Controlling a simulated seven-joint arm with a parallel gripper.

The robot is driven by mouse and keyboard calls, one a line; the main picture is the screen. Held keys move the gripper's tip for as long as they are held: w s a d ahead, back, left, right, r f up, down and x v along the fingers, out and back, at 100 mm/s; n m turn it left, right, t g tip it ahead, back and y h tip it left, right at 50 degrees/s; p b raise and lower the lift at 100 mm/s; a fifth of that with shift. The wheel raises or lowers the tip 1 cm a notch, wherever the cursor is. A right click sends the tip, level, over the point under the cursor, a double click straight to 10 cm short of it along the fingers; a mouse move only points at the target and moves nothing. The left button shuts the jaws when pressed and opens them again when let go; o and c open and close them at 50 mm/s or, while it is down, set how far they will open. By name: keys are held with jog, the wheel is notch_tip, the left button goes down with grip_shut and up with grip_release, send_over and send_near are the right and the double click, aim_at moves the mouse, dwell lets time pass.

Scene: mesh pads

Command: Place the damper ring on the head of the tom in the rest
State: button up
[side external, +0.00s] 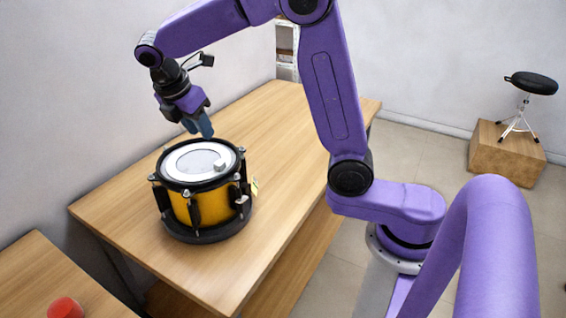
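The tom (184,209) is a yellow drum with black hoops and lugs, upright in a dark round rest (207,236) on the wooden table. A white ring (176,161), which looks like the damper ring, lies over the head around a greyer centre (203,161). It has a small pale block (221,166) on its right side. I cannot tell whether the ring is fully flat or exactly centred. My gripper (206,134) points down just above the far edge of the tom, apart from the ring. Its blue fingers look close together, and their gap and anything between them cannot be made out.
The wooden table (280,150) is clear to the right of and behind the tom. A small yellow tag (255,187) shows beside the drum. A red object (65,307) is on another table at lower left.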

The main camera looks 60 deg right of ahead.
jog(key=s+f+m+y, duration=0.2)
jog(key=s+f, duration=0.1)
jog(key=s, duration=1.2)
jog(key=s+f+m+y, duration=0.2)
jog(key=s+f+m, duration=0.1)
jog(key=s, duration=1.2)
jog(key=shift+d+y, duration=0.35)
jog(key=shift+y, duration=0.05)
